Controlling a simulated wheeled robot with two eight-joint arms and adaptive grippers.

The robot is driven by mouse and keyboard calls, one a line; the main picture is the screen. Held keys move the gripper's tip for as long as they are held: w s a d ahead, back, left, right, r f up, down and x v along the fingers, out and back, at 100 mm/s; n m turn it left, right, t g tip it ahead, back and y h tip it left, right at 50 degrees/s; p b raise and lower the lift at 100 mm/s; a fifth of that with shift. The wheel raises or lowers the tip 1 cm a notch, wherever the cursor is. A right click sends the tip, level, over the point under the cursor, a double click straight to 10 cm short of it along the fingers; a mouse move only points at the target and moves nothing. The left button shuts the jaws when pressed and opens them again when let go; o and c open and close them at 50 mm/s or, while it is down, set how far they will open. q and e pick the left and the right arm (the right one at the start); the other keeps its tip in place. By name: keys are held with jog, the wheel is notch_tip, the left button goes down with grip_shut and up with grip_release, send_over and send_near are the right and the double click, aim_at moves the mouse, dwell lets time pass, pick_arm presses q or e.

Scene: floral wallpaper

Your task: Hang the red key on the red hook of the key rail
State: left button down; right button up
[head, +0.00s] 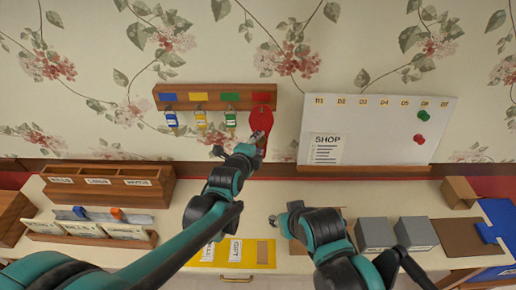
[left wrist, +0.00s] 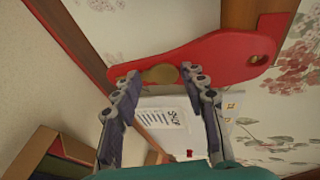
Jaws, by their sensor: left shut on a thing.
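The wooden key rail (head: 183,106) is on the wall, with blue, yellow, green and red (head: 262,97) labels. The red key (head: 287,121) is a large red tag with a brass key part (left wrist: 160,74). My left gripper (head: 257,140) is shut on the red key at its brass part, below the red label. In the left wrist view the tag's holed end lies against or just in front of the rail (left wrist: 245,14). The red hook is hidden, so I cannot tell whether the hole is around it. My right gripper (head: 284,221) is low over the desk; its fingers are unclear.
Blue (head: 172,119), yellow (head: 200,121) and green (head: 230,121) keys hang on the rail left of the red tag. A whiteboard (head: 385,145) is to the right. The desk holds a wooden organizer (head: 105,185), a yellow mat (head: 207,264) and grey boxes (head: 375,233).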

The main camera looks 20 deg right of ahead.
pick_arm(q)
jog(key=shift+w+d+f+b, duration=0.15)
jog(key=shift+w+f+b, duration=0.15)
jog(key=shift+w, duration=0.3)
jog(key=shift+w+d+f+b, duration=0.15)
jog(key=shift+w+f+b, duration=0.1)
jog(key=shift+w, duration=0.3)
jog(key=c, duration=0.8)
grip_release()
jog(key=shift+o, duration=0.2)
